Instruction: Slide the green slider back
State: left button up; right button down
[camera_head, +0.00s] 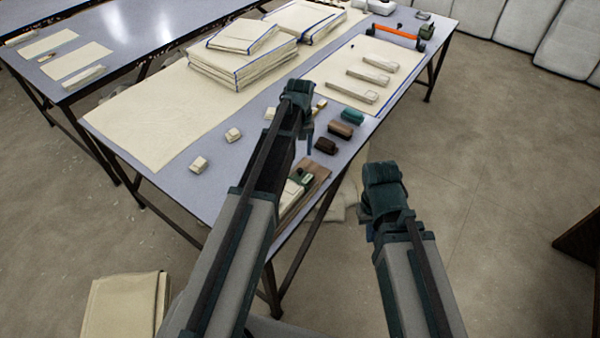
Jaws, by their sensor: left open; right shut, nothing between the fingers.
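A small green slider (295,181) sits on a wooden board (316,174) at the near right edge of the blue-grey table. My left arm partly covers the board and the slider. My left gripper (308,135) hangs over the table beyond the slider, pointing down and holding nothing; it is open, though its fingers are small and partly hidden. My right gripper (369,226) is off the table's right side, over the floor, shut and empty. Its fingers are mostly hidden by its own wrist.
Brown blocks (340,130) and a teal block (352,116) lie along the right edge. Cream blocks (233,134) lie left of my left arm. Folded cloth stacks (240,65) and an orange-handled tool (397,35) are further back.

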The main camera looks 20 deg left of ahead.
aim_at(300, 169)
pick_arm(q)
notch_tip(300, 169, down, 8)
jog(key=b, duration=0.7)
jog(key=shift+f, duration=0.15)
grip_shut()
dwell(1.0)
